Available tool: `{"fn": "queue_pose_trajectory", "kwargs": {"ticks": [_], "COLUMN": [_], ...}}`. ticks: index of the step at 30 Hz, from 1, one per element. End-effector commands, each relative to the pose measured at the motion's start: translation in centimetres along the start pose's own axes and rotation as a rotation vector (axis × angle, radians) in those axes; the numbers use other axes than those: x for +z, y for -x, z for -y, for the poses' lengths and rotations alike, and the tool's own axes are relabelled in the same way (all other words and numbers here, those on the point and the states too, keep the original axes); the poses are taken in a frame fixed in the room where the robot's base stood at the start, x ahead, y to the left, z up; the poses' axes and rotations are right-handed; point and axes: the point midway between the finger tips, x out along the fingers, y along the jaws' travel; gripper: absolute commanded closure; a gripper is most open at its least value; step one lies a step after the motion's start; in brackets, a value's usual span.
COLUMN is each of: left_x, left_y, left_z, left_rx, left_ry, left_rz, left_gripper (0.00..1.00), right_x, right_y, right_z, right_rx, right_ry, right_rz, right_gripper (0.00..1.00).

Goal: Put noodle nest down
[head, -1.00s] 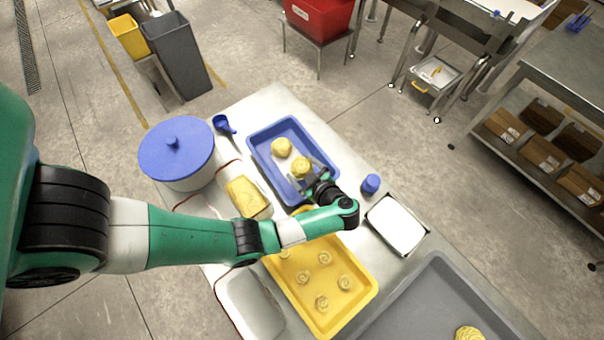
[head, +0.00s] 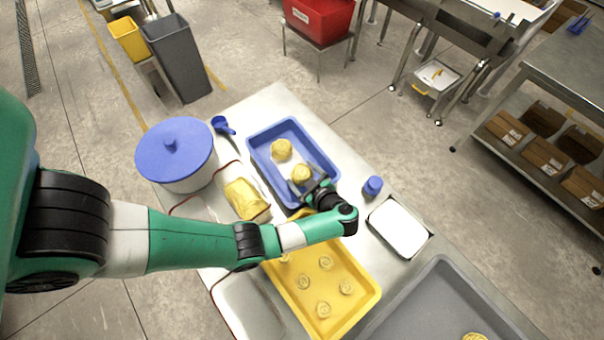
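A yellow noodle nest (head: 301,174) is between the fingers of my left gripper (head: 304,181), over the near part of the blue tray (head: 263,168). The fingers appear closed on its sides; their tips are partly hidden by the nest. I cannot tell whether the nest touches the tray floor. A second noodle nest (head: 281,149) lies in the far part of the same tray, apart from the held one. My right gripper is not in view.
A yellow tray (head: 365,296) with several nests lies nearer, partly under my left arm. A blue-lidded tub (head: 176,150), a blue scoop (head: 222,124), a yellow packet (head: 245,199), a blue cup (head: 373,187) and a white tray (head: 399,228) surround the blue tray.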

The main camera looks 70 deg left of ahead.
Motion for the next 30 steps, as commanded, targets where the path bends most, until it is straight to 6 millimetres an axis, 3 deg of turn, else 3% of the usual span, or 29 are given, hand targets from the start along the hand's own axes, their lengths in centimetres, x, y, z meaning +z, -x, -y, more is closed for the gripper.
{"fn": "queue_pose_trajectory", "kwargs": {"ticks": [9,14,24,30], "left_x": [0.4,-1.0,-0.8,-0.9], "left_y": [-0.2,0.7,9.1,12.1], "left_z": [0.4,-0.2,-0.3,-0.3], "left_rx": [-0.003,-0.002,0.002,0.0], "left_ry": [-0.004,-0.003,-0.003,-0.003], "left_rz": [0.007,0.007,0.007,0.004], "left_gripper": [0.0,0.0,0.0,0.0], "right_x": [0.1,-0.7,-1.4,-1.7], "right_y": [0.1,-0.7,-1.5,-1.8], "right_z": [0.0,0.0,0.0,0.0], "right_rx": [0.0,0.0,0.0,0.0], "right_ry": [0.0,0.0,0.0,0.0], "right_rz": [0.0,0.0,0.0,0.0], "right_gripper": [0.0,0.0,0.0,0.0]}}
